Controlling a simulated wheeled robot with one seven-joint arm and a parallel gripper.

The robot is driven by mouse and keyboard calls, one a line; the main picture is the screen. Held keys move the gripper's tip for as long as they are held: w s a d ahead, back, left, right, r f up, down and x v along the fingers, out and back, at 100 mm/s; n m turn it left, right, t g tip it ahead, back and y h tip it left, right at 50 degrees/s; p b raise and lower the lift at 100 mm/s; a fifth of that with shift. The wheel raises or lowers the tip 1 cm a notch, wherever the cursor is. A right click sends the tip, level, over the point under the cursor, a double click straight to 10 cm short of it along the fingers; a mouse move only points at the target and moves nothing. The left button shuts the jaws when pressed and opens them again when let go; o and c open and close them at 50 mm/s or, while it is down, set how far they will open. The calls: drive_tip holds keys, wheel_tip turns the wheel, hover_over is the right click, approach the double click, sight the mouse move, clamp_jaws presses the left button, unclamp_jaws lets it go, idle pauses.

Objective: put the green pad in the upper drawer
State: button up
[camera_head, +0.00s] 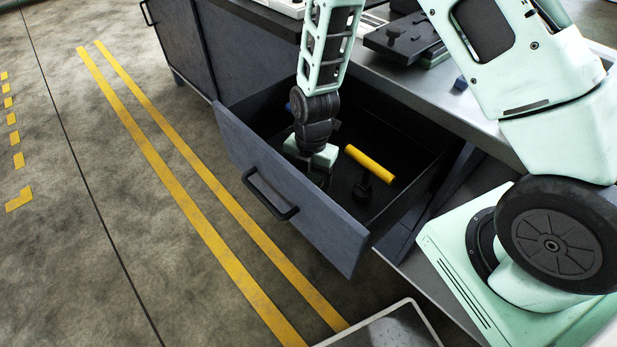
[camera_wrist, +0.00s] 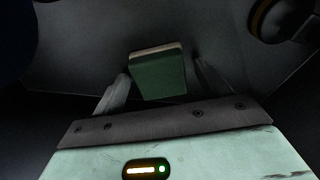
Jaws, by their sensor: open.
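The upper drawer (camera_head: 290,195) is pulled open, and my arm reaches down into it. My gripper (camera_head: 318,183) is low inside, close behind the drawer's front panel; its fingertips are hard to make out in the camera_head view. In the camera_wrist view, my gripper (camera_wrist: 162,84) has its fingers spread apart. The green pad (camera_wrist: 158,77), a small block with a pale edge, shows between and just beyond the fingers, against the dark drawer interior. I cannot tell whether the fingers touch it. The pad is hidden in the camera_head view.
A blue item (camera_head: 289,107) is partly hidden behind my arm. The bench top (camera_head: 465,112) above holds a dark device (camera_head: 403,38).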

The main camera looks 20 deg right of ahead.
sight(311, 176)
wheel_tip(311, 176, up, 11)
drive_tip(key=d, duration=0.1)
drive_tip(key=s+a+r+m, duration=0.3)
drive_tip(key=s+r+m, duration=0.4)
drive_tip(key=s+m, duration=0.2)
drive_tip(key=s+a+r+m, duration=0.4)
drive_tip(key=s+r+m, duration=0.4)
drive_tip(key=s, duration=0.3)
drive_tip(key=shift+m+t+p, duration=0.35)
drive_tip(key=shift+m+t, duration=0.05)
drive_tip(key=shift+m, duration=0.3)
wheel_tip(311, 176, up, 8)
drive_tip(key=p, duration=0.7)
drive_tip(key=shift+f, duration=0.2)
